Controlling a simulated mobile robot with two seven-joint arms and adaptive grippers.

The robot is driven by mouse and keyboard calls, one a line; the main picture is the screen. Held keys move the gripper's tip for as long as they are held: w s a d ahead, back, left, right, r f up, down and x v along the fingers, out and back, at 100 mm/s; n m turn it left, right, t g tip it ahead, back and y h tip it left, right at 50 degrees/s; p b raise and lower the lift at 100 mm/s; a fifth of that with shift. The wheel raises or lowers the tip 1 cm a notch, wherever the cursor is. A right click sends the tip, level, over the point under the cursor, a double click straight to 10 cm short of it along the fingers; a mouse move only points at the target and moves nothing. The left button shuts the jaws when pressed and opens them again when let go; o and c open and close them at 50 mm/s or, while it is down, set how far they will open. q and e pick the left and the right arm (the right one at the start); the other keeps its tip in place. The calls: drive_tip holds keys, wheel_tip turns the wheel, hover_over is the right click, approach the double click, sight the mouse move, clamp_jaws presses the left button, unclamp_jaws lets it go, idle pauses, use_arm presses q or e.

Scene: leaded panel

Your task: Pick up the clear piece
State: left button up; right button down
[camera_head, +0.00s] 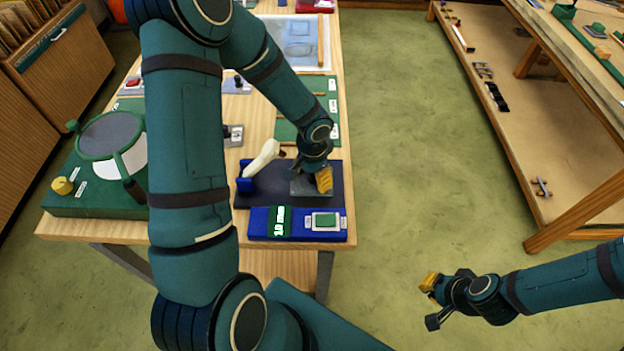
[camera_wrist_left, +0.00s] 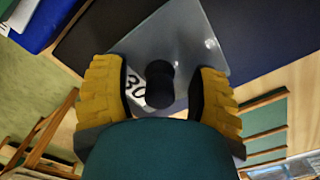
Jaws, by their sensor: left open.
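The clear piece (camera_wrist_left: 205,45) is a see-through grey plate with a black round knob (camera_wrist_left: 160,83). The digits "30" show beside the knob. In the head view the piece (camera_head: 303,188) is at the right part of a dark mat (camera_head: 262,199), partly hidden by my left gripper. My left gripper (camera_head: 320,180) is open above it. In the left wrist view its yellow fingers (camera_wrist_left: 160,95) stand either side of the knob with gaps.
A white-handled tool (camera_head: 262,158) in a blue holder stands left of the piece. A blue tray (camera_head: 262,237) with a green label lies in front. A green stand with a round grey disc (camera_head: 108,137) is at the left. The aisle floor (camera_head: 410,150) is clear.

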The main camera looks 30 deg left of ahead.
use_arm(q)
drive_tip(key=shift+o, duration=0.2)
clamp_jaws()
drive_tip(key=shift+r, duration=0.15)
